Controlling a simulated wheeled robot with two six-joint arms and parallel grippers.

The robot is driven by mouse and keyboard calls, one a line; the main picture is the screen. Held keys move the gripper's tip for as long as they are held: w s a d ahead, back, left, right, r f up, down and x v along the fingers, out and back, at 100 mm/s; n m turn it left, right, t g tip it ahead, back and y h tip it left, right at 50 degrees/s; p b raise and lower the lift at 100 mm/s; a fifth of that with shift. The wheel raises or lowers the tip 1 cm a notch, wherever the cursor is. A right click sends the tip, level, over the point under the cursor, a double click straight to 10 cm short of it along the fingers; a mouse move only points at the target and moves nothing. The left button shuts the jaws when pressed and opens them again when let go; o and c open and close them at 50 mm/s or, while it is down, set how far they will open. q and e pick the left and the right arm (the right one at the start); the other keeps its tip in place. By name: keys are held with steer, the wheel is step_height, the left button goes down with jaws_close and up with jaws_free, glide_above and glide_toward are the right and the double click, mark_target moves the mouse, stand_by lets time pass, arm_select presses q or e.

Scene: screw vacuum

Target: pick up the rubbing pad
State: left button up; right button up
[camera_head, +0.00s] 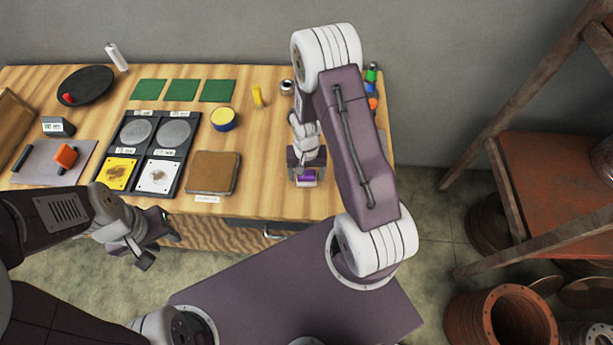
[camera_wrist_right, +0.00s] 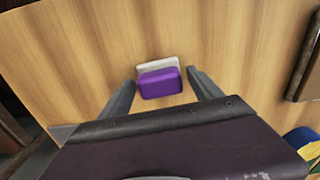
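The rubbing pad appears to be the small purple block with a white layer (camera_wrist_right: 160,84) on the wooden table; its purple edge also shows in the head view (camera_head: 306,182). My right gripper (camera_wrist_right: 160,76) points down at it, fingers apart, one on each side of the pad. Small gaps show between pad and fingers in the wrist view. In the head view the right gripper (camera_head: 306,168) hides most of the pad. My left gripper (camera_head: 158,243) hangs in front of the table's front edge, fingers apart and empty.
On the table (camera_head: 270,195) are a brown square pad (camera_head: 212,172), a black tray with round and square plates (camera_head: 153,146), a yellow-blue tin (camera_head: 223,119), green sheets (camera_head: 184,90) and a black dish (camera_head: 86,85). Bottles (camera_head: 371,75) stand behind my right arm. A rusty shelf is at right.

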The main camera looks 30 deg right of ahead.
mark_target(308, 173)
steer(key=c, duration=1.1)
steer(key=shift+o, duration=0.2)
steer(key=shift+r, duration=0.1)
step_height(308, 173, up, 4)
steer(key=shift+s+d+r, duration=0.15)
steer(key=shift+r, duration=0.05)
steer(key=s+d+r, duration=0.4)
steer(key=s+r, duration=0.2)
steer(key=s, duration=0.4)
steer(key=shift+s+d+r, duration=0.2)
steer(key=shift+d+r, duration=0.05)
steer(key=o, duration=0.8)
steer(key=c, duration=0.6)
